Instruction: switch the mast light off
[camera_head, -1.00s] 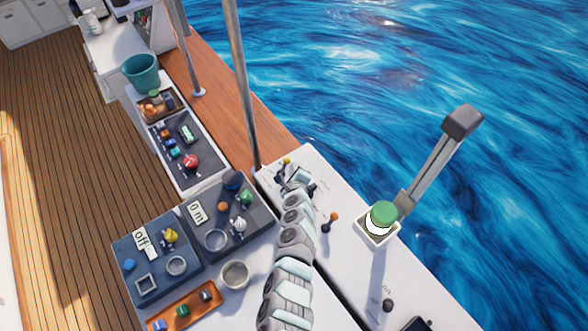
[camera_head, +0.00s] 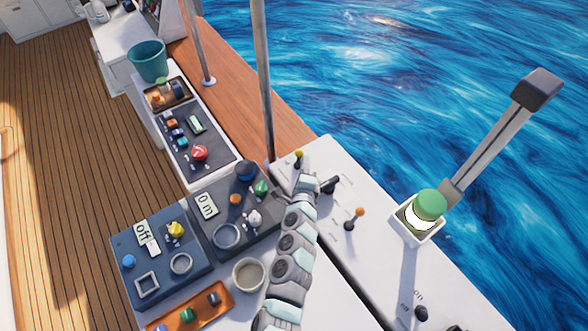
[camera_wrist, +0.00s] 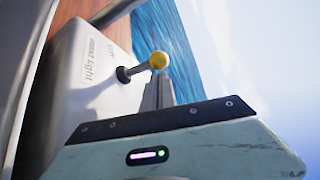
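The mast light switch is a short dark lever with a yellow ball knob (camera_head: 299,155) on the white console (camera_head: 345,205). In the wrist view its yellow knob (camera_wrist: 158,60) is close, beside printed words reading "mast light" and "off". The lever leans to the right in that view. My gripper (camera_wrist: 158,95) shows as a grey finger part just behind and below the knob; whether it touches the knob I cannot tell. In the head view my wrist ends just below the yellow knob, and the fingers are hard to make out. The finger gap is not clear.
A black lever (camera_head: 328,185) and an orange-knobbed lever (camera_head: 356,214) stand close to the right of my wrist. Dark panels lie left; a metal pole (camera_head: 264,80) rises behind.

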